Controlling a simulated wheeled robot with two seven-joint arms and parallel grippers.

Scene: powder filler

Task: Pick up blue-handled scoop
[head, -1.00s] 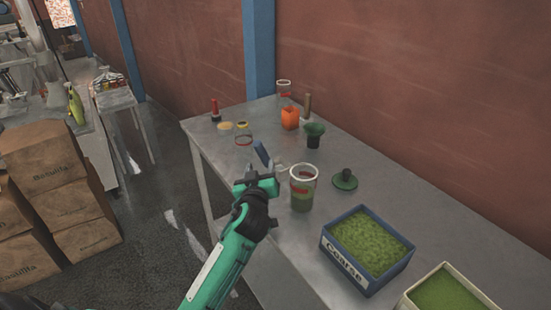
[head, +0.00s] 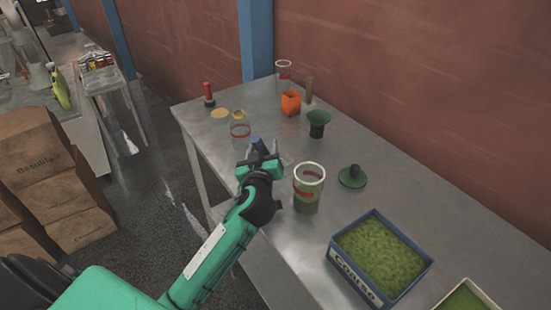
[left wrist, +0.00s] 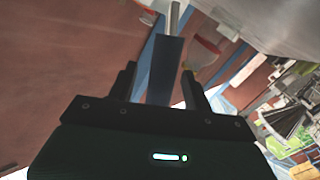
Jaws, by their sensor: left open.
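The blue-handled scoop (head: 258,146) is at the near left part of the metal table, just beyond my left gripper (head: 257,161). Much of the scoop is hidden by the gripper in the head view. In the left wrist view, the blue handle (left wrist: 165,68) stands between the two fingers of the open left gripper (left wrist: 160,80), with a pale metal shaft beyond it. I see gaps beside the handle, so the fingers are not closed on it. My right gripper is not in view.
A clear jar with green powder (head: 307,190) stands close right of the gripper. A green lid (head: 353,177) and blue Coarse bin (head: 415,283) are to the right.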

